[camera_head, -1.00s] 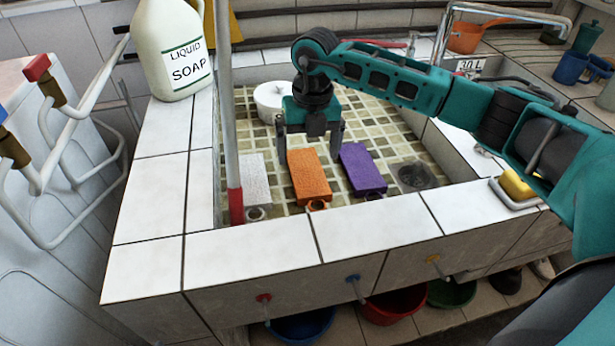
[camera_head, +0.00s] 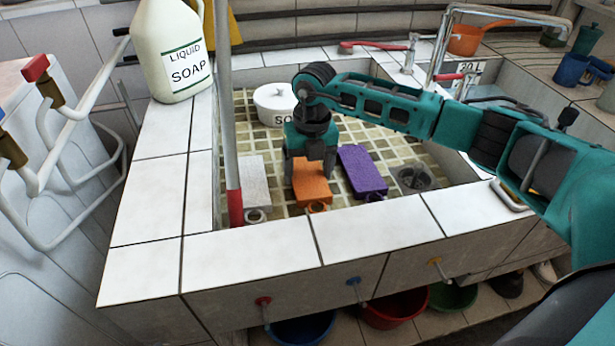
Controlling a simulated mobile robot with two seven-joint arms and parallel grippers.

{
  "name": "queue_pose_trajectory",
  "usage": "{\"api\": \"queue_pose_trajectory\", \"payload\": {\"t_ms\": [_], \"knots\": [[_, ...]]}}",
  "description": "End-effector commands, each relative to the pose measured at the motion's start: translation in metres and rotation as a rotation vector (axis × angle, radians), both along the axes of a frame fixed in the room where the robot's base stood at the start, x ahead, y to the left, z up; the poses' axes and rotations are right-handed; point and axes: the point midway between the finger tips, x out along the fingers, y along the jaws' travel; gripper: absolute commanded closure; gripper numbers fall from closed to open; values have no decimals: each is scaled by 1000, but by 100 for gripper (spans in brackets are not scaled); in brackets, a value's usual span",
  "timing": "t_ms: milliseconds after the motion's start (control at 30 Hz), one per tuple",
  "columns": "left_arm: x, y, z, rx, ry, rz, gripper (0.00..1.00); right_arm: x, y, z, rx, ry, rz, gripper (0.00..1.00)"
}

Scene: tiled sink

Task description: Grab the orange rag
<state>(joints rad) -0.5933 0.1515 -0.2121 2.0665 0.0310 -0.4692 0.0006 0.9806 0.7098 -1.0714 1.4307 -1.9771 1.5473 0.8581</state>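The orange rag (camera_head: 312,188) is a folded block on the tiled sink floor, between a white rag (camera_head: 251,182) on the left and a purple rag (camera_head: 362,172) on the right. My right gripper (camera_head: 310,172) points down over the orange rag's far part. Its fingers lie close against the left and right sides and look shut on it. The rag still appears to rest on the sink floor. The gripper body hides the rag's far end. My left gripper is not in view.
A white lidded pot (camera_head: 273,104) stands behind the gripper. A red-tipped pole (camera_head: 233,180) rises at the sink's left. The soap jug (camera_head: 172,50) stands on the left rim. The white front rim (camera_head: 370,226) is clear. A drain (camera_head: 413,178) lies right of the purple rag.

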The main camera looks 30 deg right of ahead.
Motion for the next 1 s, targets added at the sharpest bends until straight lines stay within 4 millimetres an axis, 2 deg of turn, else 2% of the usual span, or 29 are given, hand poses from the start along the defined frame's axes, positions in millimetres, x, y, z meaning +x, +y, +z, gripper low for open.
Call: {"api": "queue_pose_trajectory", "payload": {"t_ms": [33, 333, 567, 733, 867, 1000], "knots": [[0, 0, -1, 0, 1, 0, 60, 0, 0, 0, 0, 0, 0, 29], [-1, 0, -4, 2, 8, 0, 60, 0, 0, 0, 0, 0, 0, 57], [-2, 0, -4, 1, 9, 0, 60, 0, 0, 1, 0, -1, 0, 57], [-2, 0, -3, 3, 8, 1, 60, 1, 0, 9, 0, -2, 0, 57], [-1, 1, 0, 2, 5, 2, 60, 1, -1, 26, 0, -3, 0, 57], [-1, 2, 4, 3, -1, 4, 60, 1, 0, 54, 2, -6, 0, 57]]}}
